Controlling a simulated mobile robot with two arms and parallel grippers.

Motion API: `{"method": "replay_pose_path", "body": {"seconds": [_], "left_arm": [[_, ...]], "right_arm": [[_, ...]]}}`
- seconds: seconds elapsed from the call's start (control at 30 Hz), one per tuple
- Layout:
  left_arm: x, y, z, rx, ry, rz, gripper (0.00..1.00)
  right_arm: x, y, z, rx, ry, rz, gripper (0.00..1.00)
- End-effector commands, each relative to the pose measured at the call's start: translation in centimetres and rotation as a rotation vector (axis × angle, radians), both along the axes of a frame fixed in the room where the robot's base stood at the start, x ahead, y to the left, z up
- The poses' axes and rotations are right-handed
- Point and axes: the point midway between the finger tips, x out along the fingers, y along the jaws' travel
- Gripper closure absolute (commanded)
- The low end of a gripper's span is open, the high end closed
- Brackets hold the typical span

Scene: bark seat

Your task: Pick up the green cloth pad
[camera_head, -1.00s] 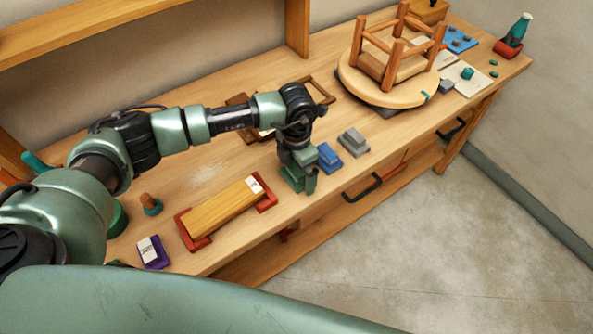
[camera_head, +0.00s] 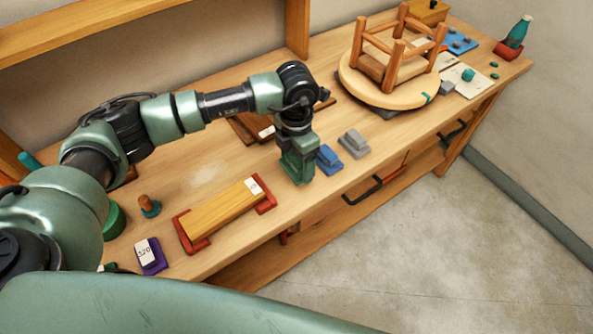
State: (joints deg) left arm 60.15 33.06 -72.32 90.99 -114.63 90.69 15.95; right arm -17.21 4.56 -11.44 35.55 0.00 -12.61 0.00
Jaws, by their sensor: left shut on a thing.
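My left gripper (camera_head: 298,170) points down over the workbench (camera_head: 330,187), just left of a blue pad (camera_head: 329,158). Its jaws are shut on the green cloth pad. The pad is mostly hidden by the fingers, which are a similar green, so its outline is hard to make out. I cannot tell whether the pad is clear of the bench top. My right gripper is not in view.
A grey pad (camera_head: 353,143) lies right of the blue one. An upturned stool (camera_head: 392,75) stands farther back.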

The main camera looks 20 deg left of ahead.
Motion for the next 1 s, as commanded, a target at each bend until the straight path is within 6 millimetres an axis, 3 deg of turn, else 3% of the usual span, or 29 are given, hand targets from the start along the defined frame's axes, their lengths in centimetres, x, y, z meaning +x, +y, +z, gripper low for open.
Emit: {"method": "replay_pose_path", "body": {"seconds": [0.3,0.5,0.7,1.0], "left_arm": [[0.1,0.0,9.1,-0.001,-0.007,-0.001,0.66],[0.0,-0.1,13.2,-0.001,-0.004,-0.001,0.66],[0.0,0.0,15.1,0.0,-0.001,0.0,0.66],[0.0,0.0,15.5,0.0,0.0,0.0,0.66]], "right_arm": [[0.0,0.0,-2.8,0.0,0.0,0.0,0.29],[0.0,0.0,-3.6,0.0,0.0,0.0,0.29],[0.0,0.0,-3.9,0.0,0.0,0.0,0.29],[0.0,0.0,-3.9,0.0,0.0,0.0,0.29]]}}
